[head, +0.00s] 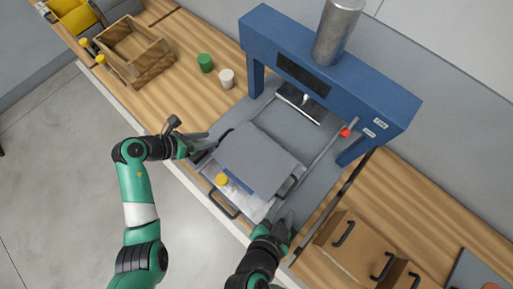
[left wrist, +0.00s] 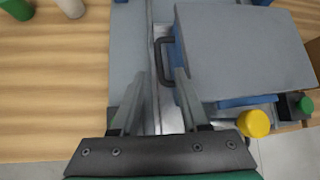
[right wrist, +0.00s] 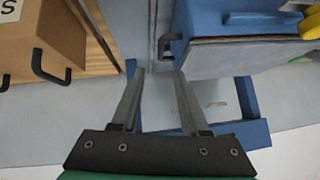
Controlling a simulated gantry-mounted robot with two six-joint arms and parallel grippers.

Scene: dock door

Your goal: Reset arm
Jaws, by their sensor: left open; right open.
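My left gripper (head: 203,143) is open beside the left side of a grey-topped blue block (head: 260,160). In the left wrist view, its spread fingers (left wrist: 165,78) point toward a black side handle (left wrist: 163,62) of the block; I cannot tell whether they straddle it. My right gripper (head: 284,222) is open near the block's front right corner. In the right wrist view, its fingers (right wrist: 160,78) are empty, and another black handle (right wrist: 162,47) lies just beyond the fingertips. Both arms reach in from the front edge.
A blue press (head: 330,70) with a metal cylinder (head: 338,30) stands behind the block. A wooden crate (head: 135,50), a green cup (head: 205,63) and a white cup (head: 227,78) are at left. Cardboard boxes with black handles (head: 345,250) are at right. A yellow knob (head: 221,179) is at the block's front.

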